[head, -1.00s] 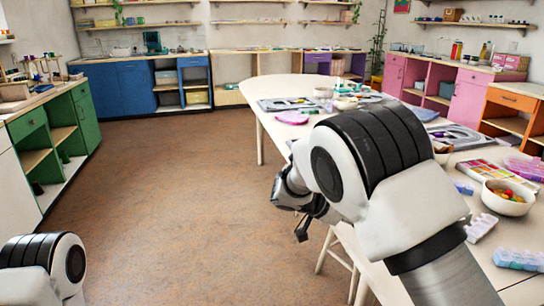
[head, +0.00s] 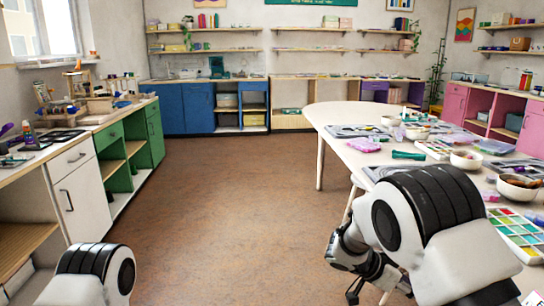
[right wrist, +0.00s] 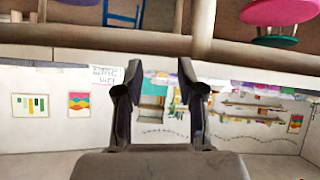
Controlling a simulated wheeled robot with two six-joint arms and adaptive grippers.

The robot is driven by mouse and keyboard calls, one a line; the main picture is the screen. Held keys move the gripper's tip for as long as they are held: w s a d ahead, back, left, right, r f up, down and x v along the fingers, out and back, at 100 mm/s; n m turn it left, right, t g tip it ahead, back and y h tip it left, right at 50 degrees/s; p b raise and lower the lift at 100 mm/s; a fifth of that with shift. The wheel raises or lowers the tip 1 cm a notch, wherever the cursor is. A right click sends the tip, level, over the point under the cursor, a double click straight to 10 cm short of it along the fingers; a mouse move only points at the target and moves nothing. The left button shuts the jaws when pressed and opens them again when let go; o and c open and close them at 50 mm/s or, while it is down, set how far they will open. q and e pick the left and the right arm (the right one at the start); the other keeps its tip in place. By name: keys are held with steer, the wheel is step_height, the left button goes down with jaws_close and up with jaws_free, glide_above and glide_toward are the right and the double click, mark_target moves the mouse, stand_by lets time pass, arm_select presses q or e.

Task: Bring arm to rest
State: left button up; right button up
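My right arm, white and black, comes in at the lower right of the head view beside the table's near edge. Its gripper (head: 368,292) hangs low by the table's side, partly cut off by the bottom of the picture. In the right wrist view the two dark fingers (right wrist: 160,82) stand apart with nothing between them. Of my left arm only a white and black link shows at the lower left of the head view; its gripper is out of sight.
A pale table (head: 336,116) with bead trays, bowls (head: 466,160) and a dark green cylinder (head: 408,155) fills the right side. Green cabinets (head: 133,148) line the left wall and blue ones (head: 185,110) the back. The brown floor (head: 230,200) between is clear.

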steer(key=s+f+n+g+y, duration=0.2)
steer(key=s+f+g+y, duration=0.35)
steer(key=s+f, duration=1.5)
steer(key=s+a+f+n+y, duration=0.3)
steer(key=s+a, duration=0.1)
steer(key=s, duration=0.5)
steer(key=s+a+f+n+y, duration=0.3)
steer(key=s+a+f, duration=0.1)
steer(key=s, duration=0.6)
steer(key=w+n+t, duration=0.5)
steer(key=n, duration=0.2)
step_height(320, 180, up, 18)
steer(key=p, duration=1.7)
steer(key=shift+w+d+n, duration=0.3)
steer(key=shift+d, duration=0.05)
steer(key=shift+t, duration=0.25)
